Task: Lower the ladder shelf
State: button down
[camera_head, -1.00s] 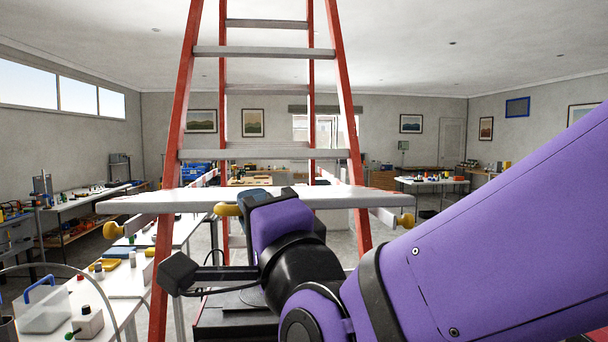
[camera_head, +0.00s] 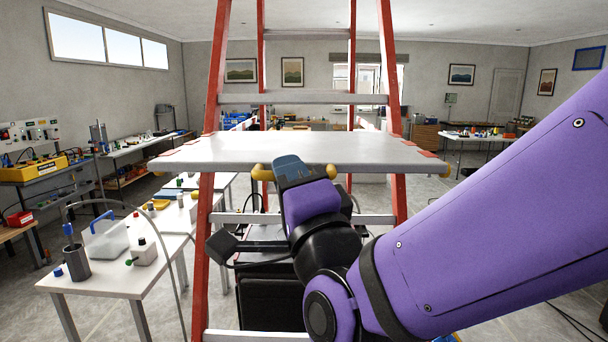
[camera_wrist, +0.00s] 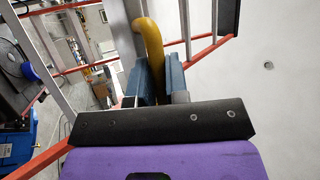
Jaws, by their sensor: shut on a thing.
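The ladder shelf (camera_head: 300,148) is a pale grey board across the red ladder (camera_head: 202,250), just below a grey rung. Its top surface shows and it looks about level. A yellow handle (camera_head: 262,172) is at its front edge. My gripper (camera_head: 290,172) is at that front edge from below, shut on the handle. In the wrist view the yellow handle (camera_wrist: 151,45) stands between my two blue-grey fingers (camera_wrist: 160,78). My wrist hides part of the handle and the middle of the ladder below the shelf.
Workbenches line the left wall and back. A dark box-like unit (camera_head: 270,305) stands behind the ladder's lower part. Grey floor shows at the right.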

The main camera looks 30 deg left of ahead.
jog(key=c, duration=1.4)
grip_release()
jog(key=shift+w+f, duration=0.1)
jog(key=shift+f, duration=0.4)
jog(key=shift+r, duration=0.1)
jog(key=shift+r, duration=0.15)
jog(key=v, duration=1.1)
